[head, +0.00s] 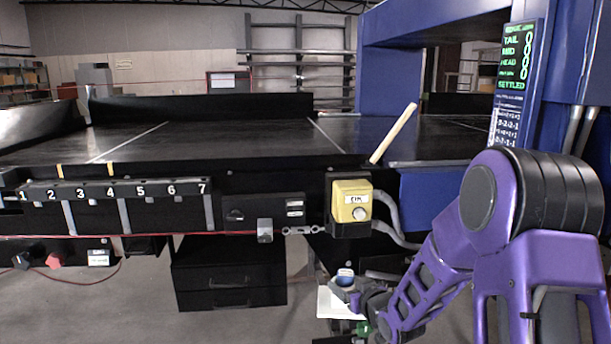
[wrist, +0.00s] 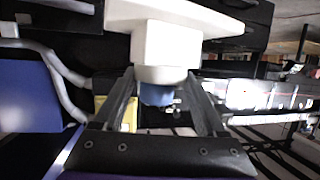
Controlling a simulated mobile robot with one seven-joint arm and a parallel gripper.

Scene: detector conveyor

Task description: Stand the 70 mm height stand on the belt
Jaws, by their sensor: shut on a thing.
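My gripper (head: 350,305) is low in front of the conveyor, below the yellow box. It is shut on a white stand (head: 330,302) with a wide flat plate and a small blue part. In the wrist view the stand (wrist: 165,52) sits between the two fingers of my gripper (wrist: 165,78), its wide plate away from the palm and its blue part towards it. No height mark on it can be read. The dark belt (head: 220,138) is above and behind my gripper, and the stand is apart from it.
A cream stick (head: 394,133) leans up at the belt's front edge. A numbered rail (head: 125,190) and a yellow box (head: 351,201) are on the conveyor's front. A blue frame (head: 387,75) spans the belt at right. The belt's middle is clear.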

